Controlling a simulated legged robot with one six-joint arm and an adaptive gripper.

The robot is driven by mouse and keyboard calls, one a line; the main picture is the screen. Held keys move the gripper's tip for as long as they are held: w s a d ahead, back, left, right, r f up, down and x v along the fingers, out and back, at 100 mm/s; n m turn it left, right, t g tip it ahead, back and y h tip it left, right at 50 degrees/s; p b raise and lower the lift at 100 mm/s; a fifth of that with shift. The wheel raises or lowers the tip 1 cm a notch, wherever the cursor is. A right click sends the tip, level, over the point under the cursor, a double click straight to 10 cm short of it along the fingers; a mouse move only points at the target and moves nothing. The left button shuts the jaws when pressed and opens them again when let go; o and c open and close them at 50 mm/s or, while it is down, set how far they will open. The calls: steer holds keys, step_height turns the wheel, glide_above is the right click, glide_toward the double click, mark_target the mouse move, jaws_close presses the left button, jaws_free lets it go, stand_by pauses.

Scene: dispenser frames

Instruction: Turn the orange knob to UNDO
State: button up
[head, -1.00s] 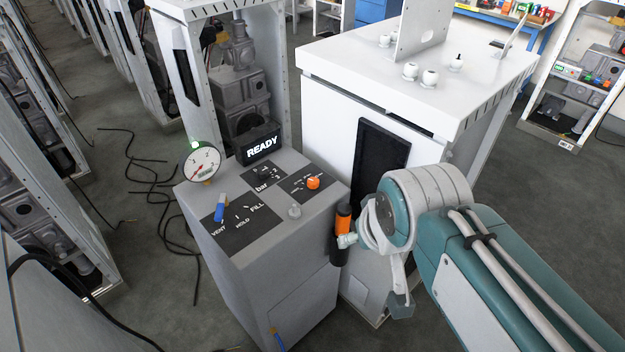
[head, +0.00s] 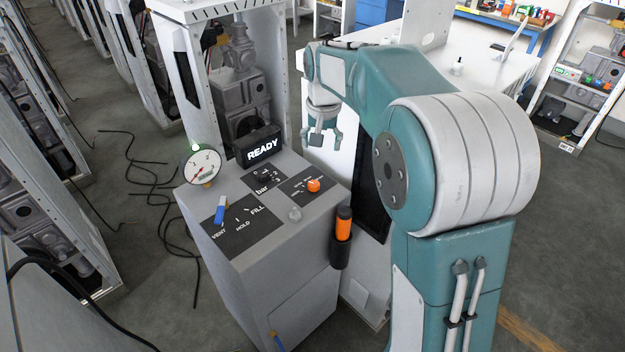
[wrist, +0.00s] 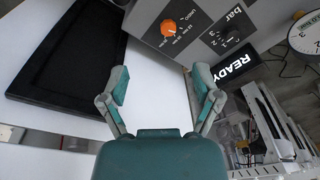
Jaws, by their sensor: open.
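The orange knob (head: 314,185) sits on a dark plate at the right back of the grey console's top. It also shows in the wrist view (wrist: 168,28), ahead of the fingers, with the word UNDO and smaller markings beside it. My gripper (head: 322,138) hangs above and behind the knob in the head view, apart from it. In the wrist view my gripper (wrist: 162,95) is open and empty, its two teal fingers spread apart. The exact pointer setting of the knob is too small to tell.
A white cabinet (head: 355,290) stands close behind.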

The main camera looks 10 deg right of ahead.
steer(key=m+g, duration=0.1)
glide_above(313, 183)
step_height(313, 183, down, 9)
step_height(313, 183, down, 10)
steer(key=shift+f, duration=0.1)
jaws_close()
